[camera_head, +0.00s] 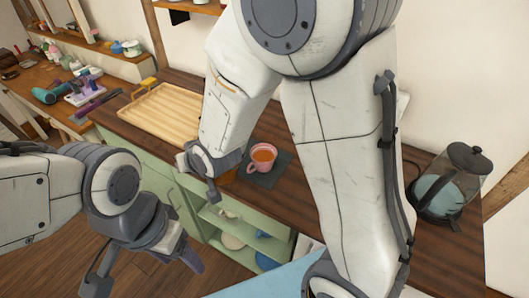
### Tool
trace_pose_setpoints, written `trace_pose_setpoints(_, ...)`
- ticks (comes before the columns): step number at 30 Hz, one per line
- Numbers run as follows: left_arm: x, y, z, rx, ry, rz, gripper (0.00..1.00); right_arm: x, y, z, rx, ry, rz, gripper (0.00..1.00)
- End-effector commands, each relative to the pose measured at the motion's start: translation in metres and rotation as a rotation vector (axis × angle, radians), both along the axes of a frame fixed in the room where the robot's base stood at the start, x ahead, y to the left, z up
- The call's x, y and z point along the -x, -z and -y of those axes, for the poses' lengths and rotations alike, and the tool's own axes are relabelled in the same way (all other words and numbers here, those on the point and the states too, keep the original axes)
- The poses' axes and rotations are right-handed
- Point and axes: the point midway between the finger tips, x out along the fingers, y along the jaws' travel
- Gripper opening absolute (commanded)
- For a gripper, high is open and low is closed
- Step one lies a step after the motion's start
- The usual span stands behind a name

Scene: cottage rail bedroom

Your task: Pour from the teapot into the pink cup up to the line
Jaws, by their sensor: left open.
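The pink cup (263,157) stands upright on a dark square mat (268,175) on the wooden counter. It holds orange-brown liquid; I cannot make out a line in it. My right gripper (222,180) is just left of the cup, partly hidden by its own wrist, and its jaw state is unclear. A small orange-brown patch shows beside it, too small to identify. No teapot can be made out. My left gripper (143,272) is open and empty in front of the green cabinet, well left of the cup and lower in the picture.
A light wooden tray (163,112) lies on the counter left of the cup. A glass kettle with a black lid (446,188) stands at the far right. Open green shelves (240,232) hold dishes below. My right arm hides the middle of the counter.

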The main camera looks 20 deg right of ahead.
Motion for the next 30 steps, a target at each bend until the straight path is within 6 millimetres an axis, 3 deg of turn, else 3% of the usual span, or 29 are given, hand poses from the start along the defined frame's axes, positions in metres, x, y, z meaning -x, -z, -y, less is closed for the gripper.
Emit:
trace_pose_setpoints(7,0.0,-0.013,0.0,0.0,0.0,0.0,0.68,-0.002,-0.014,0.004,-0.025,-0.001,0.002,0.0)
trace_pose_setpoints(12,0.0,0.001,0.0,0.0,0.0,0.0,0.68,-0.001,-0.002,0.0,-0.02,-0.005,0.002,0.0)
trace_pose_setpoints(20,0.0,-0.017,0.0,0.0,0.0,0.0,0.68,-0.003,-0.016,0.005,-0.037,0.0,0.0,0.0)
trace_pose_setpoints(25,0.0,-0.001,0.0,0.0,0.0,0.0,0.68,-0.002,-0.003,0.001,-0.031,-0.005,0.003,0.0)
trace_pose_setpoints(30,0.0,-0.01,0.0,0.0,0.0,0.0,0.68,-0.002,-0.011,0.003,-0.034,-0.003,0.002,0.0)
